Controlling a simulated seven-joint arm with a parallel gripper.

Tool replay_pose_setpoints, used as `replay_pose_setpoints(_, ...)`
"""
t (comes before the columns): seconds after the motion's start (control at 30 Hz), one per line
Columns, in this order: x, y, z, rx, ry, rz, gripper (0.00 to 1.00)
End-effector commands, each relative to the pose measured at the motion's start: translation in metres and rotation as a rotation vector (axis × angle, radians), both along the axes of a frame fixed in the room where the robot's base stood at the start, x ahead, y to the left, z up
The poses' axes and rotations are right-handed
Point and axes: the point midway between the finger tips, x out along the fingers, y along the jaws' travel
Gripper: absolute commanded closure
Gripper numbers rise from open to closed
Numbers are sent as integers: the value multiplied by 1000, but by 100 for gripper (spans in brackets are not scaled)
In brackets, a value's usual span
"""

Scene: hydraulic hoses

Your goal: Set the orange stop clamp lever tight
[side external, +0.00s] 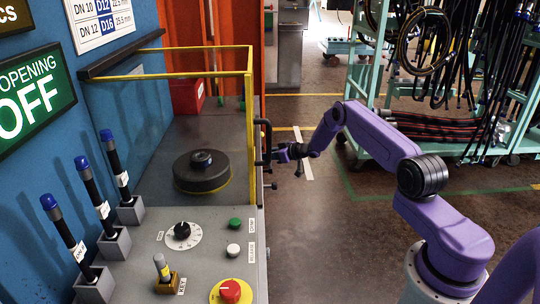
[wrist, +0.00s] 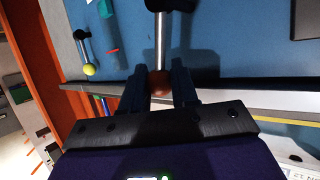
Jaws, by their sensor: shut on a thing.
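The orange stop clamp lever (wrist: 160,50) shows in the wrist view as a metal rod running from a dark pivot at the top to a dull orange-brown ball knob (wrist: 159,82). My gripper (wrist: 160,90) has its two dark fingers on either side of this knob and is shut on it. In the side external view my gripper (side external: 280,155) is at the right side of the grey bench, beside a dark upright bar. The lever and its knob cannot be made out there, and the fingers partly cover the knob in the wrist view.
A second lever with a yellow-green knob (wrist: 89,69) is left of my gripper in the wrist view. A yellow frame (side external: 249,120) rises from the bench near my gripper. The bench carries a round black disc (side external: 201,172) and a red knob (side external: 230,290). Open floor lies right.

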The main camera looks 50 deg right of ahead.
Motion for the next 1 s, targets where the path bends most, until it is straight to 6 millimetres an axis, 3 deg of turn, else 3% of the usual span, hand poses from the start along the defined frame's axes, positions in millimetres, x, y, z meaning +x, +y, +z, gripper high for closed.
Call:
replay_pose_setpoints(0.5,-12,14,1,-161,-165,4,100)
replay_pose_setpoints(0.97,-14,15,2,-191,-192,3,100)
replay_pose_setpoints(1.0,-14,15,2,-191,-192,3,58)
